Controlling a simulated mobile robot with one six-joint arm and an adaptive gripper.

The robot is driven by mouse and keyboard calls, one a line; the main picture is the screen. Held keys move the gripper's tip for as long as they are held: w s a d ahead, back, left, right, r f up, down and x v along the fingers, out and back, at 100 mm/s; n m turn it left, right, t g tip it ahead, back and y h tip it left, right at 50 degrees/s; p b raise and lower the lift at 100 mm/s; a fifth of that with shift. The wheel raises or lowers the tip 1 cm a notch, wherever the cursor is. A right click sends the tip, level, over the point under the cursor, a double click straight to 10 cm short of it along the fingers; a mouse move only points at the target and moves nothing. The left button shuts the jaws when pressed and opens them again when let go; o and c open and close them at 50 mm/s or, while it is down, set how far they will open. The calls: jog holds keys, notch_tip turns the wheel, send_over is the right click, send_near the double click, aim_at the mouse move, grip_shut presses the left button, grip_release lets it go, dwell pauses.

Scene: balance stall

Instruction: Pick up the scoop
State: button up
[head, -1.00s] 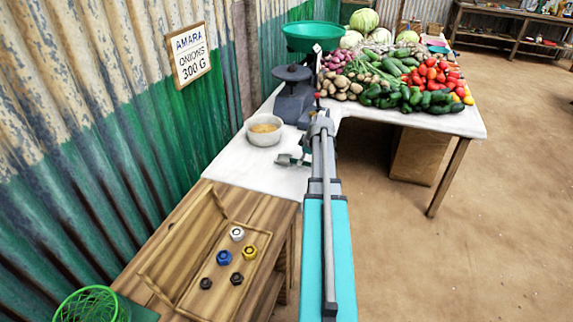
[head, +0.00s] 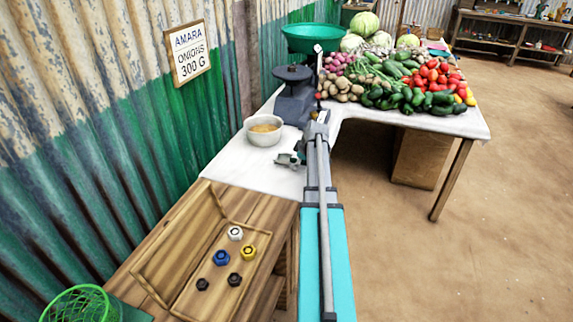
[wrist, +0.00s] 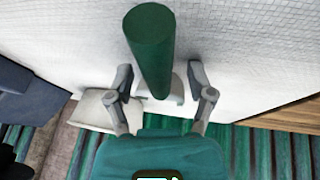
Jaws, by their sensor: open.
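A dark green cylinder, apparently the handle of the scoop (wrist: 150,50), shows in the wrist view. It reaches from near the top of the picture down between the fingers, with a pale part at its lower end. My gripper (wrist: 160,83) is open, with one grey finger on each side of that lower end. I cannot tell whether either finger touches it. In the head view my gripper (head: 290,160) is low over the white tabletop (head: 265,180), beside the pale bowl (head: 264,138). The scoop cannot be made out clearly there.
A scale (head: 294,95) with a green pan (head: 312,38) stands behind the bowl. Vegetables (head: 410,80) cover the far table. A wooden tray (head: 165,262) with several hex weights is nearer, and a green basket (head: 82,305) is at lower left. The corrugated wall (head: 100,120) borders the left.

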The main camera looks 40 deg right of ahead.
grip_shut()
dwell(0.4)
jog(key=shift+r, duration=0.2)
notch_tip(320, 180, up, 3)
jog(key=p, duration=0.3)
jog(key=s+r+p, duration=0.1)
jog(key=r+p, duration=0.1)
jog(key=s+d+r+p, duration=0.1)
jog(key=p, duration=0.1)
jog(key=s+d+r+p, duration=0.1)
jog(key=s+r+p, duration=0.1)
jog(key=shift+d+r, duration=0.2)
jog(key=shift+r, duration=0.15)
jog(key=s+d+r+p, duration=0.4)
jog(key=s+d, duration=0.1)
jog(key=s, duration=0.3)
dwell(0.4)
